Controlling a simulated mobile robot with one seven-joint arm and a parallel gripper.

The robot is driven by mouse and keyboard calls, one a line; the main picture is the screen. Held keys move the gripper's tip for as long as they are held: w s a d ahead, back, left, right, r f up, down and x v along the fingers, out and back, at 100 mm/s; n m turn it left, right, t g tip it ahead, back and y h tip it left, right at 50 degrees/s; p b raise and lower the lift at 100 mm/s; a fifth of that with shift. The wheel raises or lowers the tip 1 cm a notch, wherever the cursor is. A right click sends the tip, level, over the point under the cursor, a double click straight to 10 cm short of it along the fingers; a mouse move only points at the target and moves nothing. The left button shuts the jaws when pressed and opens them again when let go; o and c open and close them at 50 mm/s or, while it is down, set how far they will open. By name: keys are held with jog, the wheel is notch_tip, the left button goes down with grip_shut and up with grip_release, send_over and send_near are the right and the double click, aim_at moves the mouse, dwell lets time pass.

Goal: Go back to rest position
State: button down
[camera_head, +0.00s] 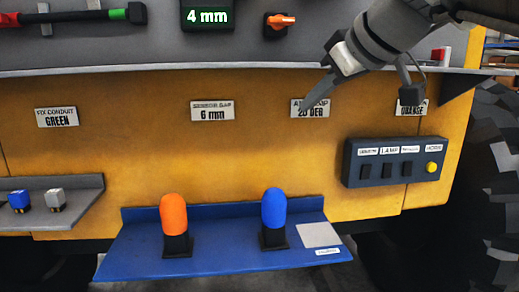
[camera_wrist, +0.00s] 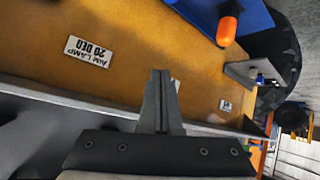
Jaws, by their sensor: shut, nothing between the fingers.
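My gripper (camera_head: 308,115) is in the upper right of the head view, in front of the yellow panel (camera_head: 270,150). One finger end overlaps the "20 DEG" label (camera_head: 311,108). In the wrist view my gripper (camera_wrist: 160,74) shows its fingers together, with nothing between them. It is apart from the orange and blue capped pieces. The orange piece (camera_head: 174,220) and the blue piece (camera_head: 274,215) stand upright in black bases on the blue shelf (camera_head: 215,262). The orange piece also shows in the wrist view (camera_wrist: 227,27).
A dark switch box (camera_head: 395,162) with a yellow button is on the panel at right. A grey ledge (camera_head: 85,210) at left holds small blue and white connectors. Above are a "4 mm" display (camera_head: 207,16), an orange knob (camera_head: 279,21) and a red-green bar (camera_head: 75,17).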

jog(key=s+d+f+m+g+h, duration=0.1)
jog(key=s+f+m, duration=0.1)
jog(key=s+f, duration=0.4)
jog(key=s+d+f+m+g+h, duration=0.1)
jog(key=s+f, duration=0.4)
jog(key=f, duration=0.8)
jog(key=s+d+f+m+g+h, duration=0.1)
jog(key=s+d+f+m+h, duration=0.1)
jog(key=s+f+m, duration=0.3)
notch_tip(320, 180, down, 5)
jog(key=shift+s+d+r+g+h, duration=0.15)
jog(key=shift+s+d+g+h, duration=0.25)
jog(key=shift+s, duration=0.4)
jog(key=shift+w+d, duration=0.1)
